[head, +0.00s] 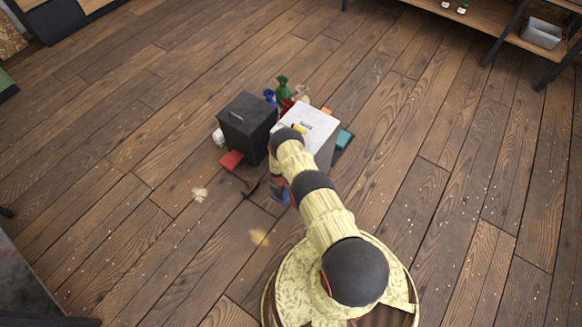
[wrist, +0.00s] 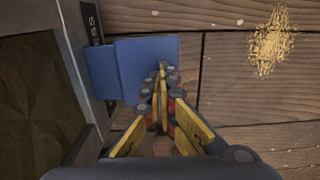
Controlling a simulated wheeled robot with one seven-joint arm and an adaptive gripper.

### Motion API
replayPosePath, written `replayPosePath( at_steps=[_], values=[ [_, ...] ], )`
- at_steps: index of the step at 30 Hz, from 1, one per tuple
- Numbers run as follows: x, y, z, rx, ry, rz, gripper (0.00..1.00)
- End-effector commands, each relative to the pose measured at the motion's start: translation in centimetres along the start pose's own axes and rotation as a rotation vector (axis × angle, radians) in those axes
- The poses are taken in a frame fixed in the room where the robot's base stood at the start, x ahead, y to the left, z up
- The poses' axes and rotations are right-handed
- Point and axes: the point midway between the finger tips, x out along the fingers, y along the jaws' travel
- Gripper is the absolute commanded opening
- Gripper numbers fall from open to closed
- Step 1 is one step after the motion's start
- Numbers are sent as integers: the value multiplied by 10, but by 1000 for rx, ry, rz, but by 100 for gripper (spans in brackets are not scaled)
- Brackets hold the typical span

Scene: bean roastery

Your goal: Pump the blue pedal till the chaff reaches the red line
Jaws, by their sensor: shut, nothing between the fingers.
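The blue pedal (wrist: 128,62) sticks out from the side of a grey box (wrist: 72,30) in the wrist view. A bit of it shows beside my arm in the head view (head: 280,194). My gripper (wrist: 161,70) is shut and empty, its tips over the pedal's right part; I cannot tell whether they touch it. The grey box has a brown, dark-framed area (wrist: 38,95) on the left; whether this is chaff is unclear. In the head view the pale-topped box (head: 318,118) is partly hidden by my arm. I cannot make out a red line.
A black bin with a handle (head: 246,120) stands left of the pale-topped box, with a red piece (head: 231,160) at its foot. Coloured bags (head: 283,90) stand behind. Chaff-like crumbs (wrist: 270,42) lie on the planks. The floor around is mostly clear; a shelf (head: 490,15) stands far right.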

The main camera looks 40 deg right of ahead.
Motion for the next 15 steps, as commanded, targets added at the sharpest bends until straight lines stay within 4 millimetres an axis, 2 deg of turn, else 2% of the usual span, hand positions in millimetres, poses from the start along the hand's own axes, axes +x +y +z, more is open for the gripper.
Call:
replayPosePath(
  at_steps=[9,15],
  values=[
    [14,0,1,0,0,0,0],
    [17,-1,1,0,-1,0,0]
  ],
)
